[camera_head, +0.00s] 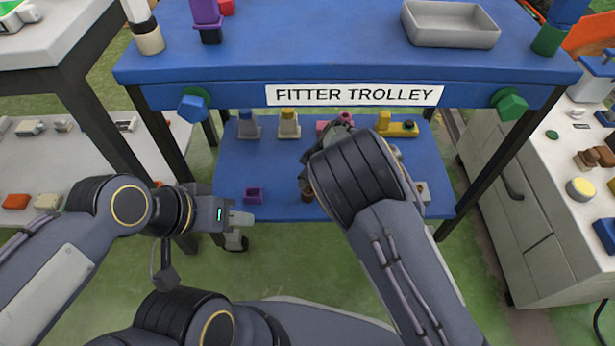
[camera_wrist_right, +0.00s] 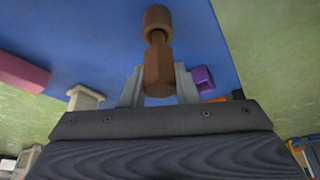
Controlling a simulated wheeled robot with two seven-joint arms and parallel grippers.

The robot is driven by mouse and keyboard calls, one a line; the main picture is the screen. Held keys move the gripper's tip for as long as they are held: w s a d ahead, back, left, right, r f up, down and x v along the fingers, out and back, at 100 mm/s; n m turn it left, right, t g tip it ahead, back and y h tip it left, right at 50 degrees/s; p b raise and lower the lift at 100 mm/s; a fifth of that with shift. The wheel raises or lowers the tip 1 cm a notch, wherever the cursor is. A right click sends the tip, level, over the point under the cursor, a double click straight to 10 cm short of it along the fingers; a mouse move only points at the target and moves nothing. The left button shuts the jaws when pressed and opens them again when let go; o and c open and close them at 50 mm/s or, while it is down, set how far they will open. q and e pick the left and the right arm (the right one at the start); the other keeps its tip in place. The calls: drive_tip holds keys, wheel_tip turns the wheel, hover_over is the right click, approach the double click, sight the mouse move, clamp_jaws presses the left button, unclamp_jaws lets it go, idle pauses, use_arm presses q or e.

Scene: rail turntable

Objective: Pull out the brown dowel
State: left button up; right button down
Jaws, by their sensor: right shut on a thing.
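The brown dowel (camera_wrist_right: 158,72) stands between the two fingers of my right gripper (camera_wrist_right: 159,88) in the right wrist view, and the fingers are shut on it. A narrower neck joins it to a round brown end piece (camera_wrist_right: 158,19); I cannot tell whether that is a separate holder. In the head view only a bit of brown (camera_head: 307,190) shows beside my right arm, which hides the right gripper there. My left gripper (camera_head: 242,218) is in front of the trolley's lower shelf, apart from the dowel. I cannot tell if its fingers are open.
The blue trolley's lower shelf (camera_head: 285,180) carries a purple square piece (camera_head: 254,195), a grey-and-yellow piece (camera_head: 288,124) and a yellow piece (camera_head: 397,126). The trolley top (camera_head: 330,45) overhangs it, with a grey tray (camera_head: 450,24) above. Black legs stand at both sides.

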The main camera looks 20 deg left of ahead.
drive_tip(key=shift+r+p, duration=1.15)
drive_tip(key=shift+r, duration=1.15)
